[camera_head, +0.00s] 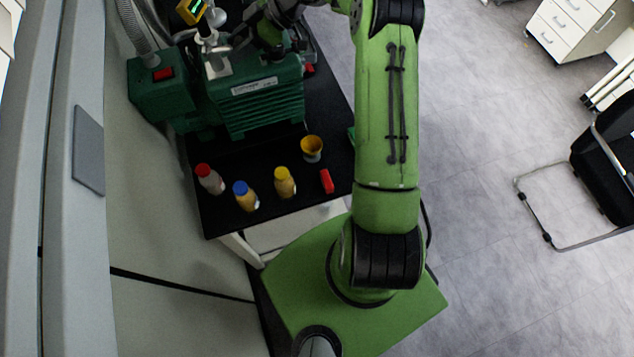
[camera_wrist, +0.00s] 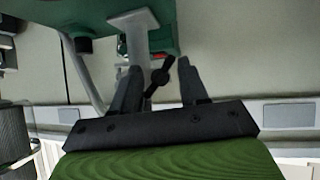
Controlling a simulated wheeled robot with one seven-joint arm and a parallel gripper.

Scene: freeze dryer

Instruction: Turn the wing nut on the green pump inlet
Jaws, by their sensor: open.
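The green pump (camera_head: 255,90) stands on a black-topped table in the head view, and part of its green body (camera_wrist: 105,12) shows at the top of the wrist view. A pale metal inlet pipe (camera_wrist: 134,45) runs down from that body. The dark wing nut (camera_wrist: 160,76) shows beside the pipe in the wrist view. My gripper (camera_wrist: 158,66) is open, and the wing nut appears between its two fingers, with a gap to the right finger. I cannot tell whether the left finger touches it.
A red-capped bottle (camera_head: 209,179), a blue-capped bottle (camera_head: 245,196), a yellow-capped bottle (camera_head: 285,182), a yellow cup (camera_head: 312,148) and a red object (camera_head: 326,181) stand on the black tabletop (camera_head: 225,222). A corrugated hose (camera_head: 134,30) rises at the left. Floor at the right is clear before a chair (camera_head: 605,160).

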